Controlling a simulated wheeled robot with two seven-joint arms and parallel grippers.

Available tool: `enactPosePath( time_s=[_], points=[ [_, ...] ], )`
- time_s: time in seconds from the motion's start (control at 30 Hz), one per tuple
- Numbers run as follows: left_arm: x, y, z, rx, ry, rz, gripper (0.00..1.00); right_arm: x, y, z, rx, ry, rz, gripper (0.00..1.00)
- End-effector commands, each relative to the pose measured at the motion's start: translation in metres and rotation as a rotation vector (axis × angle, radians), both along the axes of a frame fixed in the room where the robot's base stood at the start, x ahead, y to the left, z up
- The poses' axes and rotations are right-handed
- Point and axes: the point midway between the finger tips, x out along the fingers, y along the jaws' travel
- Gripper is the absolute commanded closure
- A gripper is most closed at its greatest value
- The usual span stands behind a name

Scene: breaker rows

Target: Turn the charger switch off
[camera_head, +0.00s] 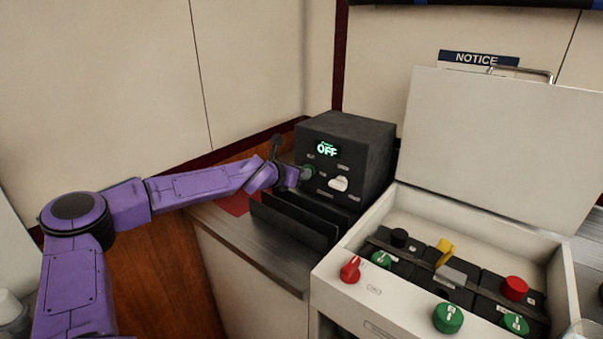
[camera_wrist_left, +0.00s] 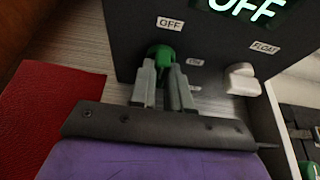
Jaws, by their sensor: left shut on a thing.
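The charger (camera_head: 370,150) is a black box on the counter, and its lit display (camera_head: 326,149) reads OFF. A green knob (camera_wrist_left: 160,52) is on its front face, just below a label reading OFF (camera_wrist_left: 170,24). My left gripper (camera_wrist_left: 164,72) is shut on this green knob, with one finger on each side. In the head view my left gripper (camera_head: 302,174) reaches the charger's front from the left and partly hides the knob. A white knob (camera_head: 339,183) sits to the right of it, below a FLOAT label (camera_wrist_left: 265,47). My right gripper is not in view.
A white open-lidded breaker box (camera_head: 330,268) stands at the right, with red, green, black and yellow knobs. Its raised lid (camera_head: 490,150) is behind it. A dark tray-like ledge (camera_head: 292,222) is below the charger. A red mat (camera_wrist_left: 45,115) lies left of the gripper.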

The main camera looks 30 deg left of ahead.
Motion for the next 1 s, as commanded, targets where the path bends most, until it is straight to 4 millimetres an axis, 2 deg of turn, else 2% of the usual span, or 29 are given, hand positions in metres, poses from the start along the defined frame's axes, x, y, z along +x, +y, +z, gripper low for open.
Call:
enactPosePath(
  time_s=[0.1, 0.13, 0.2, 0.47, 0.57, 0.8, 1.0],
  points=[
    [0.0, 0.0, 0.0, -0.003, 0.0, 0.001, 1.0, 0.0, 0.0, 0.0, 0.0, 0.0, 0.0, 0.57],
    [0.0, 0.0, 0.0, -0.003, 0.0, 0.001, 0.73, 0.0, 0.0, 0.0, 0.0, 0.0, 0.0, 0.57],
    [0.0, 0.0, 0.0, -0.003, 0.0, 0.001, 0.57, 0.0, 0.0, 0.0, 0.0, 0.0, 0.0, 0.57],
    [-0.001, 0.0, 0.0, -0.001, 0.0, 0.0, 0.57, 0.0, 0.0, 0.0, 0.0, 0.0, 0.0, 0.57],
    [-0.008, 0.002, 0.004, -0.003, -0.002, 0.002, 0.57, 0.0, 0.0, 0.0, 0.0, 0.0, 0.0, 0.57],
    [-0.059, 0.006, 0.027, -0.009, -0.005, 0.004, 0.57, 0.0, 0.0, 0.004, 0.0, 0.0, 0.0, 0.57],
    [-0.09, 0.008, 0.038, -0.006, -0.003, 0.001, 0.57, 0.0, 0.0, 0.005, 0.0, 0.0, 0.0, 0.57]
  ],
)
